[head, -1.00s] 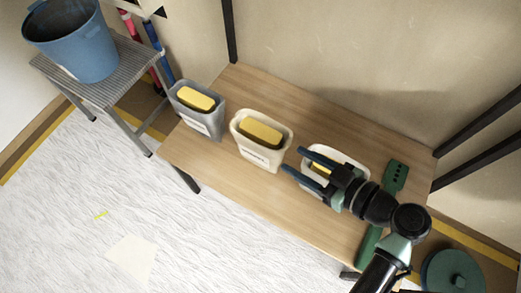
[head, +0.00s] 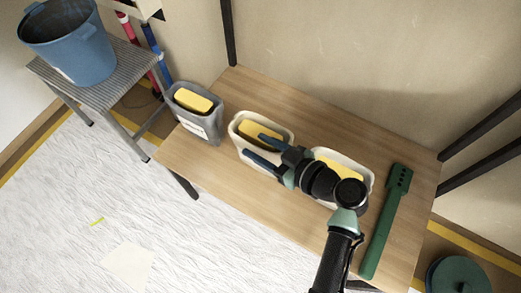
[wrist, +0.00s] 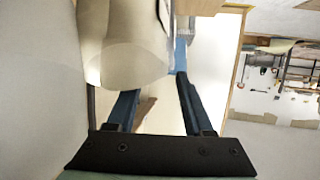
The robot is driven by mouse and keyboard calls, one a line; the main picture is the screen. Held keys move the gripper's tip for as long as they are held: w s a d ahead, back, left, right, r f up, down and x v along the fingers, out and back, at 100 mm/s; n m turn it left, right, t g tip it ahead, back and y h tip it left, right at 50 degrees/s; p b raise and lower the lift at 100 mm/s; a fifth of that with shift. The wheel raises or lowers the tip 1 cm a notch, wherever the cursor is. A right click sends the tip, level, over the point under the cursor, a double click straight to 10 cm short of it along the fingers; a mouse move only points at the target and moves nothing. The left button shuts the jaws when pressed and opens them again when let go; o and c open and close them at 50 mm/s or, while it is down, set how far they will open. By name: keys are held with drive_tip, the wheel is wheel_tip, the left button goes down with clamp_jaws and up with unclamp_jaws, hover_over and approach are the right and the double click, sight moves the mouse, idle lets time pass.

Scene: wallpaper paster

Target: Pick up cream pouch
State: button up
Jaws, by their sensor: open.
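The cream pouch (head: 236,138) stands upright in the middle of the row on the wooden table, with a yellow block (head: 262,130) in its open top. My gripper (head: 253,145) is open and empty. In the head view its two blue fingers overlap the pouch's near right side and hide part of its front. In the wrist view a pale pouch wall (wrist: 122,50) fills the upper left, overlapping the left finger, while the right finger shows beside it. I cannot tell whether the fingers touch the pouch.
A grey pouch (head: 202,126) stands to the left and a whitish pouch (head: 368,180) to the right, partly under my arm; both hold yellow blocks. A green long-handled tool (head: 386,222) lies at the table's right. A blue bucket (head: 75,48) sits on a stool (head: 118,82).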

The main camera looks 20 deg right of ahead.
drive_tip(key=shift+w+a+f, duration=0.15)
drive_tip(key=shift+w+a, duration=0.05)
drive_tip(key=shift+w, duration=0.15)
drive_tip(key=shift+c, duration=0.2)
clamp_jaws()
drive_tip(key=shift+a, duration=0.1)
idle(0.9)
